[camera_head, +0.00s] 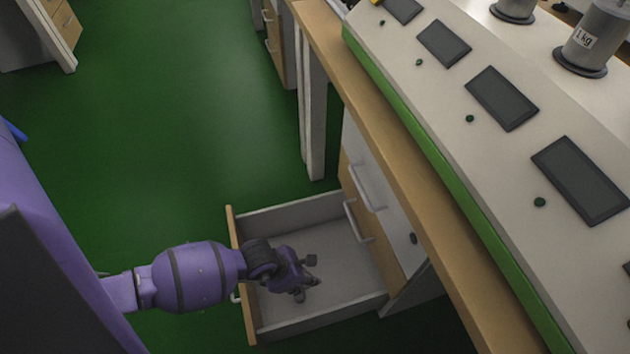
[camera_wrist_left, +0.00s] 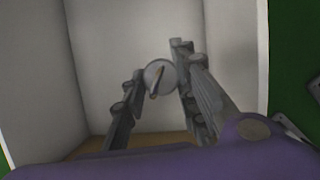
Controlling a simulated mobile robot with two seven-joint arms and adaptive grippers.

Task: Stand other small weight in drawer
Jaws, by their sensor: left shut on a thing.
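An open drawer (camera_head: 345,285) with a pale grey inside and a wooden front stands out below the bench at the lower middle of the head view. My left gripper (camera_head: 308,281) reaches into it over the drawer's front. In the left wrist view, a small round grey weight (camera_wrist_left: 160,74) sits between the fingers of my left gripper (camera_wrist_left: 161,88), which is shut on it. The drawer's pale walls (camera_wrist_left: 102,45) surround the fingers there. The weight's underside is hidden, so I cannot tell whether it touches the drawer floor. My right gripper is not in view.
The wooden bench top (camera_head: 375,110) overhangs to the right of the drawer. On it is a long white and green console with several dark screens (camera_head: 502,98) and a large 1 kg weight (camera_head: 594,40). Green floor (camera_head: 170,120) is clear to the left.

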